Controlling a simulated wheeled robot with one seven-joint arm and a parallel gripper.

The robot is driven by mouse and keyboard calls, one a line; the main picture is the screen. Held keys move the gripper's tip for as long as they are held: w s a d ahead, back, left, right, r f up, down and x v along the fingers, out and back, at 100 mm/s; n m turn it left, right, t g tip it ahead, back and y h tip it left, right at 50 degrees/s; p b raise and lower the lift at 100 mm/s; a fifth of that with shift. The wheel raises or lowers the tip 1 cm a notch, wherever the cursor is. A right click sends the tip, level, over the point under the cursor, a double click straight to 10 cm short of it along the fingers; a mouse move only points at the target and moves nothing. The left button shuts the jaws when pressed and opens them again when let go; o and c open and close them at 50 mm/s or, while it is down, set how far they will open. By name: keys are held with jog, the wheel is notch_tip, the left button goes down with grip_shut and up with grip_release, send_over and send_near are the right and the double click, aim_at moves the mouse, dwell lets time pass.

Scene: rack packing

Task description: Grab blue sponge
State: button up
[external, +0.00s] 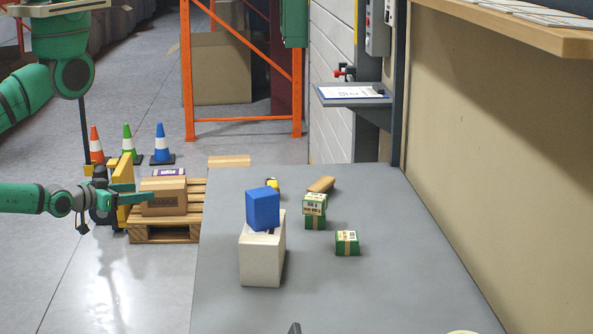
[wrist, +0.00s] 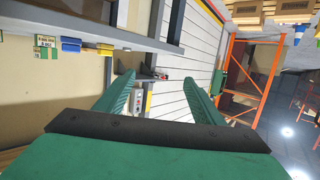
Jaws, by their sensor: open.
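The blue sponge (external: 262,208) is a blue block resting on top of an upright whitish box (external: 262,262) on the grey table. My gripper (external: 143,194) is at the left in the external view, beyond the table's left edge and well apart from the sponge. In the wrist view my gripper (wrist: 157,95) has its two green fingers spread apart with nothing between them.
Green boxes (external: 347,243) and a brown block (external: 321,185) stand on the grey table (external: 400,290) right of and behind the sponge. A cardboard box (external: 164,197) on a wooden pallet (external: 165,233) is close by my gripper. The table's front right is mostly clear.

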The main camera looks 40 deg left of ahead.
jog(key=w+d+m+g+h, duration=0.1)
jog(key=w+d+h, duration=0.1)
jog(key=w+d, duration=0.3)
jog(key=w+d+f+m+h, duration=0.1)
jog(key=w+d+m, duration=0.1)
jog(key=w+d, duration=0.3)
jog(key=w+d+m+g+h, duration=0.1)
jog(key=w+d+h, duration=0.1)
jog(key=w+d, duration=0.3)
jog(key=shift+w+d+f+m+g+h, duration=0.15)
jog(key=shift+d, duration=0.5)
jog(key=shift+w+d+f+m+g+h, duration=0.1)
jog(key=shift+w+d+m+g+h, duration=0.05)
jog(key=shift+d, duration=0.45)
jog(key=shift+m+g+h, duration=0.6)
jog(key=shift+m+h, duration=0.2)
jog(key=shift+m, duration=0.1)
jog(key=d, duration=0.2)
jog(key=w+d+r, duration=0.1)
jog(key=d, duration=0.1)
jog(key=w+d, duration=0.1)
jog(key=d, duration=0.2)
jog(key=shift+w+r, duration=0.1)
jog(key=shift+r, duration=0.3)
jog(key=x, duration=1)
jog(key=shift+w+d+f, duration=0.2)
jog(key=shift+f, duration=0.1)
jog(key=shift+c, duration=0.2)
jog(key=c, duration=1.1)
